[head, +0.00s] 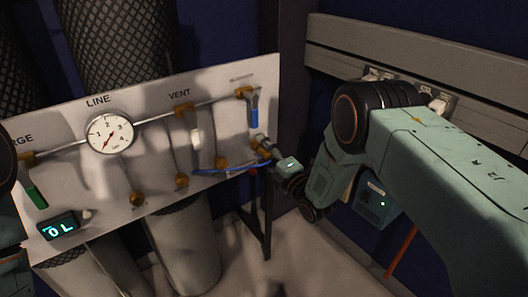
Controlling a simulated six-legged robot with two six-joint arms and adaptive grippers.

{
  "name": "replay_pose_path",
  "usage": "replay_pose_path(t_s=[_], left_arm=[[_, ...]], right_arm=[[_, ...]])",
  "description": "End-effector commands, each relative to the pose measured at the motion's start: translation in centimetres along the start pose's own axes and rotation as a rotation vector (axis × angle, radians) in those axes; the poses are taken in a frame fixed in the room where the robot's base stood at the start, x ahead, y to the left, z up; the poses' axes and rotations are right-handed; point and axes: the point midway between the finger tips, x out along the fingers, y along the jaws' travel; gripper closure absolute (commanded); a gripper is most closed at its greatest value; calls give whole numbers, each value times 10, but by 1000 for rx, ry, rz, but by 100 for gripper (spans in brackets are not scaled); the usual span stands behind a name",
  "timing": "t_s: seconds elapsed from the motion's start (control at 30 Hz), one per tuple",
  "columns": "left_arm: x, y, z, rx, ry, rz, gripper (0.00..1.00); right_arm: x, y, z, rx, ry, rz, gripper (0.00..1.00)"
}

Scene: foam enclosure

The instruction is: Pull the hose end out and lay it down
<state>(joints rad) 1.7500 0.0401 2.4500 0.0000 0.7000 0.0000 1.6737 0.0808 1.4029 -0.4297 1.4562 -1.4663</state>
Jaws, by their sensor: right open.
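A thin blue hose (225,170) runs along the lower right of the white panel (225,92). Its right end reaches a brass fitting (261,144) at the panel's right edge. My right gripper (270,158) is small and dark in the picture, right at this fitting and hose end. It is open; its fingers partly hide the hose end, and I cannot tell whether they touch it. Only parts of my left arm show at the left edge; its gripper is out of view.
The panel carries a round gauge (110,133), a blue-handled valve (253,110), a green-handled valve (34,192) and a lit display (59,226). Large cylinders (120,40) stand behind it. A grey rail (430,75) lines the right wall. The pale floor (310,262) below right looks clear.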

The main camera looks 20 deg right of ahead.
Motion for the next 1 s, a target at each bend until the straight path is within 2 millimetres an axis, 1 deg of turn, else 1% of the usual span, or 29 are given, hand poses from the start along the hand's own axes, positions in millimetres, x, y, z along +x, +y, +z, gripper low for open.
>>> replay_pose_path(t_s=[0.47,1.0], left_arm=[[0,0,0,0,0,0,27],[0,0,0,0,0,0,27]], right_arm=[[0,0,0,0,0,0,49],[0,0,0,0,0,0,95]])
